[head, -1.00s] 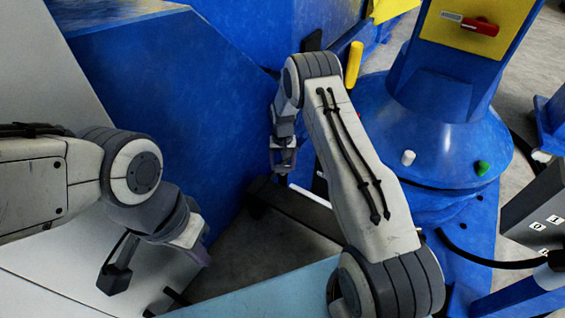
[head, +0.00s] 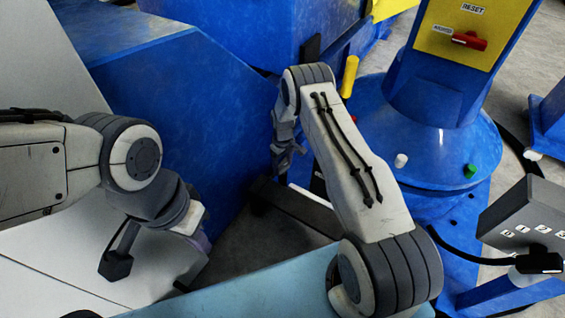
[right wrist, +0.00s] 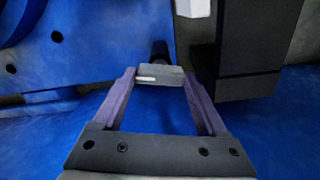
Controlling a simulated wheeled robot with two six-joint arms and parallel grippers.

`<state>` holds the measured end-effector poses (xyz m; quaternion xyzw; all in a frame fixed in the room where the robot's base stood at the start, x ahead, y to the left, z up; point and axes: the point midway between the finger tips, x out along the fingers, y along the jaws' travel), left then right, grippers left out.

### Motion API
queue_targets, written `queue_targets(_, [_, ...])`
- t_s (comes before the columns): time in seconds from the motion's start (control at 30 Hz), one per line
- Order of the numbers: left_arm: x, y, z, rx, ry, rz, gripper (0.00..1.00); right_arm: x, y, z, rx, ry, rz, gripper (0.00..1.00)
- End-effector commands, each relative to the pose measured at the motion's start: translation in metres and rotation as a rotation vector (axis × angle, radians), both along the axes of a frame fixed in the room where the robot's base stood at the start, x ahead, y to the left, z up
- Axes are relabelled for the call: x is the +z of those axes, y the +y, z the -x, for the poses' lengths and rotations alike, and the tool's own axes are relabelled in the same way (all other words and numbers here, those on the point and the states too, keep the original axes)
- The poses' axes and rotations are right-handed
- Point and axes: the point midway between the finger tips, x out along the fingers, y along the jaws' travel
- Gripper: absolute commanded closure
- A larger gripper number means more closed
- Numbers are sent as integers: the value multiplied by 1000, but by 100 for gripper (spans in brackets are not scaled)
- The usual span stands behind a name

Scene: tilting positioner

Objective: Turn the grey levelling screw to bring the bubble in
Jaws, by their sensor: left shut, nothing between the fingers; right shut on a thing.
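The grey levelling screw (right wrist: 160,75) shows in the right wrist view as a grey block-like head with a white mark, in front of a dark round shaft. The purple fingers of my right gripper (right wrist: 159,82) are shut on it, one on each side. In the head view my right gripper (head: 286,160) is small, next to the blue block, and the screw cannot be made out there. I see no bubble in either view.
A blue round base and column (head: 436,140) stand right of my right arm, with a yellow panel (head: 460,25) and red switch. A large blue block (head: 180,90) is left of my right gripper. A grey numbered box (head: 525,218) with a cable is at right.

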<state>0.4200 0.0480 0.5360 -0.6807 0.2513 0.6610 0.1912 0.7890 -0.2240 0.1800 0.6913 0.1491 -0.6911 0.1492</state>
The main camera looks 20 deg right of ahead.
Motion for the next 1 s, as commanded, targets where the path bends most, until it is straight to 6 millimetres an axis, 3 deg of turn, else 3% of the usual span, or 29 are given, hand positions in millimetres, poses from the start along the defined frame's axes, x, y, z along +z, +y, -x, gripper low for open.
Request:
queue_targets(0.67, [3, 0, 0, 0, 0, 0, 100, -1, 0, 1, 64, 3, 0, 81])
queue_targets(0.7, [3, 0, 0, 0, 0, 0, 100, -1, 0, 1, 64, 3, 0, 14])
queue_targets(0.73, [3, 0, 0, 0, 0, 0, 100, -1, 0, 1, 64, 3, 0, 2])
queue_targets(1.0, [4, 0, 0, 0, 0, 0, 100, 2, 0, 0, 63, 1, 0, 0])
